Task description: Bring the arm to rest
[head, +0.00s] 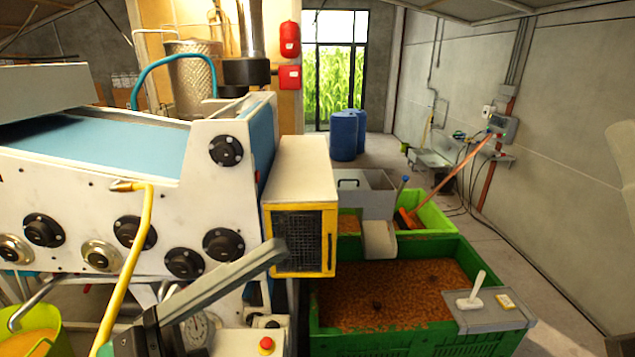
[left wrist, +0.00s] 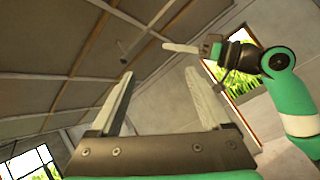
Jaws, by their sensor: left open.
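My left gripper (head: 240,270) shows at the lower left of the head view. A long grey finger points up and right across the front of the press machine. In the left wrist view, the left gripper's two pale fingers (left wrist: 160,85) stand apart with nothing between them, against the ceiling and wall. My other arm, with green and black joints, is at the right of that view. Its gripper (left wrist: 190,48) shows a pale finger pointing left; whether it is open or shut is unclear.
The white press machine (head: 75,190) fills the left side, with a yellow bar (head: 133,255) in front. A green crate (head: 400,342) of brown material stands at lower right, bearing a grey board (head: 490,318) with a white scoop. Floor beside the right wall is mostly clear.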

